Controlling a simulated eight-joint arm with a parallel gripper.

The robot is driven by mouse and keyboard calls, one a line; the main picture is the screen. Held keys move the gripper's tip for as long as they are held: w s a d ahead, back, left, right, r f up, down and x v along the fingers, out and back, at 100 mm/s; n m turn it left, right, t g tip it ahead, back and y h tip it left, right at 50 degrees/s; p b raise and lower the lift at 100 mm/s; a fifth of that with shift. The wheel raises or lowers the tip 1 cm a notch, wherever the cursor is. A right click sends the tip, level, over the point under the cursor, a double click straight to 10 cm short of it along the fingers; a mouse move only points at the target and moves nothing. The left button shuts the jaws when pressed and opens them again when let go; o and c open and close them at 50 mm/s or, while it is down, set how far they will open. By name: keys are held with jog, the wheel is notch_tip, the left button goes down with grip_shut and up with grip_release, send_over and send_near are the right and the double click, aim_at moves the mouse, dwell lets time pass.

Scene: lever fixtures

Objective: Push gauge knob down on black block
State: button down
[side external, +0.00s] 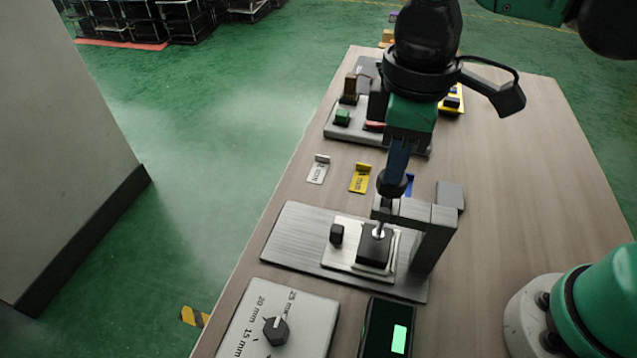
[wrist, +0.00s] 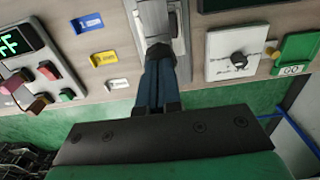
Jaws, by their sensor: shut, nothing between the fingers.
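My gripper (side external: 397,172) has blue fingers, shut and empty, pointing down above the gauge fixture. The fingertips are at the black gauge knob (side external: 390,186), on top of the grey gauge arm; I cannot tell whether they touch or press it. Below the arm, a thin metal plunger (side external: 378,231) reaches the top of the black block (side external: 374,252). Contact there is hard to make out. The block sits on a silver plate. In the wrist view my shut fingers (wrist: 159,50) point at the grey fixture, and they hide the knob and block.
A grey post (side external: 435,240) carries the gauge arm at right. A dial panel (side external: 275,325) and a black display box (side external: 388,328) stand in front. Small silver (side external: 318,169) and yellow (side external: 361,178) tags lie behind, with a button panel (side external: 342,118) farther back.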

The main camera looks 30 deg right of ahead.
jog(key=shift+f, duration=0.75)
jog(key=shift+r, duration=0.1)
dwell(0.7)
notch_tip(320, 180, up, 10)
dwell(0.9)
jog(key=w+d+f+m+t, duration=0.3)
jog(key=d+f+m+t, duration=0.4)
jog(key=d+f+m, duration=0.2)
jog(key=d+f, duration=0.2)
jog(key=d, duration=0.2)
jog(key=shift+w+d, duration=0.2)
jog(key=shift+w, duration=0.15)
